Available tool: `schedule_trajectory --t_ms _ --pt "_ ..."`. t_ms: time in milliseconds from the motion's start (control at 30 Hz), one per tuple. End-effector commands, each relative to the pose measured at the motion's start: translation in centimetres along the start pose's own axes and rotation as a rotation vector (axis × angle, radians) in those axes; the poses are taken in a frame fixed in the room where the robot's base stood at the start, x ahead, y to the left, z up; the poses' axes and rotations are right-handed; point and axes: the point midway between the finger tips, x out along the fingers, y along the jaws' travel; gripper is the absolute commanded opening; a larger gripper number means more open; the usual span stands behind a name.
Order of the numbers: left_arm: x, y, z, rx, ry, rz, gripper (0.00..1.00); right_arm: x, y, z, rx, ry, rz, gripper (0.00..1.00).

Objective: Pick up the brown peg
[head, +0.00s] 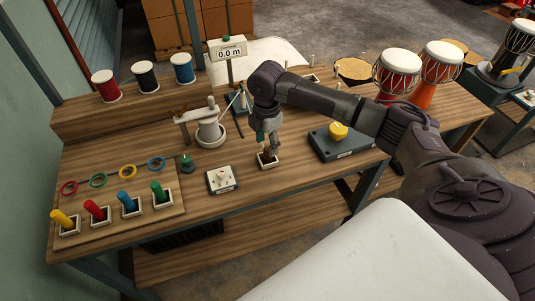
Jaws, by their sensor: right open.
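The brown peg (267,156) appears to stand in a small pale square holder (268,164) near the front edge of the workbench. Only a small dark brown part of it shows, as my fingers cover much of it. My right gripper (268,149) points down from above, with its fingertips at or around the peg. It is open; I cannot tell whether a finger touches the peg. My left gripper is not in view.
Yellow, red, blue and green pegs (158,191) stand in holders at front left. A white-topped switch box (221,180) is left of the gripper. A dark box with a yellow knob (338,131) is to its right. Drums (396,72) stand at back right.

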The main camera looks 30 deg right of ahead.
Motion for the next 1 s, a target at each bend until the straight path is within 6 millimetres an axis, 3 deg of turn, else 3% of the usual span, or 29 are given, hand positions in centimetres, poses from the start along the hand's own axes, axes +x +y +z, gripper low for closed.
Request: schedule_trajectory --t_ms 233,533,833,1000 --pt "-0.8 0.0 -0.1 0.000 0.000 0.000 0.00 3.5 0.0 0.1 0.000 -0.001 -0.002 0.55" --pt "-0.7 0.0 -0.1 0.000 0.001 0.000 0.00 4.1 0.0 0.1 -0.001 -0.001 -0.001 0.55" --pt "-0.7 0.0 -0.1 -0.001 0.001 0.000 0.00 4.1 0.0 0.1 0.000 -0.001 0.000 0.05" --pt "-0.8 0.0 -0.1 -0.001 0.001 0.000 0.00 4.1 0.0 0.1 0.000 -0.001 0.000 0.01"
